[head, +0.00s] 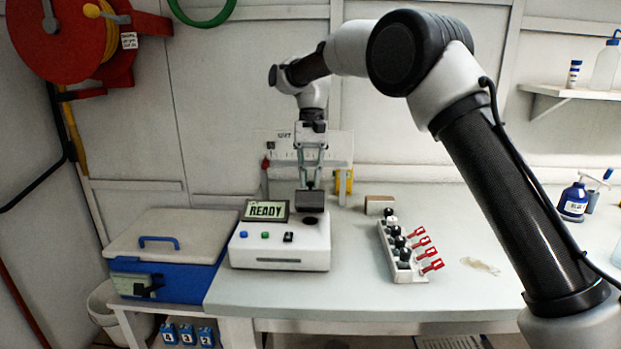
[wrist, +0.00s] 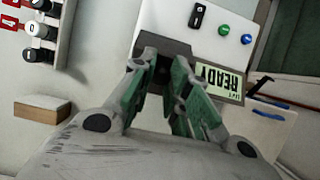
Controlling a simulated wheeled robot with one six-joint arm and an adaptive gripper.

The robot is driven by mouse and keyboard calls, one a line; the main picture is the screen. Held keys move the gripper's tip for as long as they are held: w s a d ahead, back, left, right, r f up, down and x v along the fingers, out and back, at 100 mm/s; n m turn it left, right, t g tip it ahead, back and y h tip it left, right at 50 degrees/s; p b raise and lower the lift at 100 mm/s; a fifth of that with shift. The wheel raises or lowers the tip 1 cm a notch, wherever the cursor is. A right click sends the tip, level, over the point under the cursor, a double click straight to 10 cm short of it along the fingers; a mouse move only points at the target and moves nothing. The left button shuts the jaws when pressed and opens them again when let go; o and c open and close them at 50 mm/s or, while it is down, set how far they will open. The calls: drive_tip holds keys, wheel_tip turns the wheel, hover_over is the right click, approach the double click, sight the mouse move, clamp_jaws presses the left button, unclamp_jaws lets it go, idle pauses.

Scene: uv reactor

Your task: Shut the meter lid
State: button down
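The meter (head: 280,243) is a white box on the bench with a lit screen reading READY (head: 266,210). Its dark grey lid (head: 310,201) stands raised at the top right of the box, with a dark round well (head: 311,221) uncovered in front of it. My gripper (head: 311,186) points down at the lid's upper edge. In the wrist view, my gripper (wrist: 164,62) has its two green-grey fingers apart, with the dark lid (wrist: 165,48) just beyond the tips. Whether the tips touch the lid is unclear.
A rack with black-capped vials and red clips (head: 404,250) stands right of the meter, with a small brown block (head: 379,204) behind. A blue cooler (head: 170,255) sits at left. A wall panel (head: 335,150) is close behind my gripper. The right front bench is mostly clear.

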sight(310, 203)
drive_tip(key=shift+s, duration=0.15)
drive_tip(key=shift+s+t, duration=1.05)
drive_tip(key=shift+t, duration=0.15)
drive_tip(key=shift+s+f+t, duration=0.3)
drive_tip(key=shift+s+t, duration=0.35)
drive_tip(key=shift+t, duration=0.05)
drive_tip(key=s+t, duration=0.1)
drive_tip(key=f+t, duration=0.1)
drive_tip(key=shift+s+a+t, duration=0.1)
drive_tip(key=shift+s+t, duration=0.2)
drive_tip(key=shift+s, duration=0.1)
drive_tip(key=shift+s+f, duration=0.45)
drive_tip(key=shift+f, duration=0.05)
drive_tip(key=shift+s+f, duration=0.1)
drive_tip(key=c, duration=1.4)
unclamp_jaws()
drive_tip(key=shift+o, duration=0.2)
drive_tip(key=shift+r, duration=0.2)
